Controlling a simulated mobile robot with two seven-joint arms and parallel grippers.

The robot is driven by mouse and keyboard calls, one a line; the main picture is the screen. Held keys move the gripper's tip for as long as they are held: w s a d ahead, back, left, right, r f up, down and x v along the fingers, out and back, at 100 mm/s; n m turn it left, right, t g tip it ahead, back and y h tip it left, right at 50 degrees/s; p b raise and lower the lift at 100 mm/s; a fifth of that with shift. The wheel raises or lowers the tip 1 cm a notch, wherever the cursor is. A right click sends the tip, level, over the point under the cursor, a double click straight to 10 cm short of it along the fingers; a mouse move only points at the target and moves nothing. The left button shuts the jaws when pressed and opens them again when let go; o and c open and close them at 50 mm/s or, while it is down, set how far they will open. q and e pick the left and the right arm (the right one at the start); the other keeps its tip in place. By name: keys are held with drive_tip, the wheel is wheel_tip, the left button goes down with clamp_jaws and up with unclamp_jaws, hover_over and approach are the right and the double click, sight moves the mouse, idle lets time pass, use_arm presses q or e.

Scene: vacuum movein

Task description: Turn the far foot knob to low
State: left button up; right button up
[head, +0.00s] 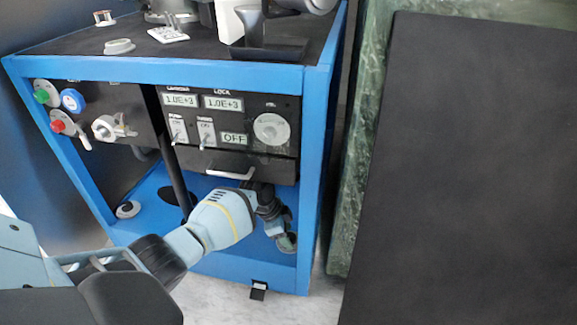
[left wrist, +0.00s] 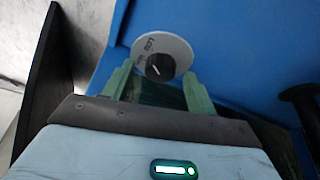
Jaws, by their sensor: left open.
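In the left wrist view a foot knob (left wrist: 160,66) with a white labelled disc and a dark centre bearing a light pointer mark is mounted on the blue base. My left gripper (left wrist: 158,78) is open, with its two green fingers on either side of the lower part of this disc; whether they touch it I cannot tell. In the head view my left gripper (head: 285,240) is at the right part of the blue base floor, and the knob there is hidden by it. Another foot knob (head: 128,209), a white disc with a dark centre, sits at the base's left. My right gripper is not in view.
The blue frame (head: 312,150) stands around the gripper, with a control panel (head: 235,125) and a drawer handle (head: 230,174) above it. A dark vertical pipe (head: 176,150) stands left of it. A green marble slab (head: 358,170) and a black panel (head: 465,170) are to the right.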

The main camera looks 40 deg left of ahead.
use_arm(q)
drive_tip(key=shift+w+d+f, duration=0.1)
drive_tip(key=shift+w+f, duration=0.05)
drive_tip(key=shift+f, duration=0.2)
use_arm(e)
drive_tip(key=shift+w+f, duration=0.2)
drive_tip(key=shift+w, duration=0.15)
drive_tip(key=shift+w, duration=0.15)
use_arm(q)
drive_tip(key=c, duration=1)
drive_tip(key=shift+r+n+p, duration=0.15)
drive_tip(key=shift+n+p, duration=0.35)
drive_tip(key=shift+p, duration=0.05)
drive_tip(key=shift+n+t, duration=0.3)
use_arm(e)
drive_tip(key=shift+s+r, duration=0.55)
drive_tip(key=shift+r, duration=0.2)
